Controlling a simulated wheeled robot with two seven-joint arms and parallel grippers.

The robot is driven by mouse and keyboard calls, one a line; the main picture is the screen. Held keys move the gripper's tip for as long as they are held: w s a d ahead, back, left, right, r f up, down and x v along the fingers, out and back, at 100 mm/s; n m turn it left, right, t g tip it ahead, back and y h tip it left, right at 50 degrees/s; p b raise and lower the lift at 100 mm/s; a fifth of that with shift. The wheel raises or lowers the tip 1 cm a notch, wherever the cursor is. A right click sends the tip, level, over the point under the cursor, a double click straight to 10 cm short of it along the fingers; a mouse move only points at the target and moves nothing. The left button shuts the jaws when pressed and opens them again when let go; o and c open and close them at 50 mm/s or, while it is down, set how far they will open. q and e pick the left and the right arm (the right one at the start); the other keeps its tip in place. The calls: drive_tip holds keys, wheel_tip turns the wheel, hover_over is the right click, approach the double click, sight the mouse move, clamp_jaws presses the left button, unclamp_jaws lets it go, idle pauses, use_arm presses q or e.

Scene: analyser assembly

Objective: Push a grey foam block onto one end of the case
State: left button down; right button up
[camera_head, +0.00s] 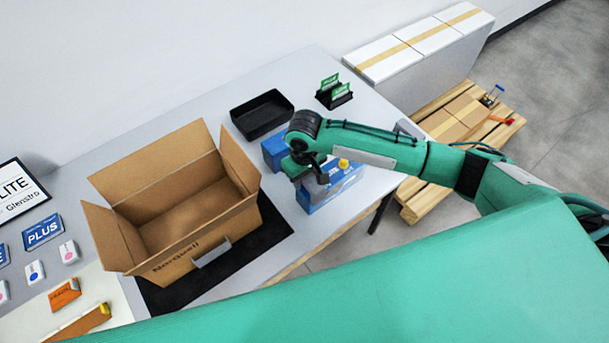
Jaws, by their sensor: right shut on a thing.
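My right gripper (312,168) is dark and points down beside the blue boxes at the table's right side. I cannot pick out the case with certainty; the arm and gripper cover part of this area. My left gripper is out of view.
An open cardboard carton (184,243) stands on a black mat (273,228) left of the gripper. A black tray (262,113) and a black holder with green cards (335,94) are behind. Small boxes lie at far left. A pallet (460,117) stands on the floor at right.

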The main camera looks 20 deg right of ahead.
drive_tip(key=shift+f, duration=0.4)
idle(0.5)
drive_tip(key=o, duration=1)
drive_tip(key=shift+o, duration=0.2)
wheel_tip(320, 180, up, 7)
drive_tip(key=p, duration=0.8)
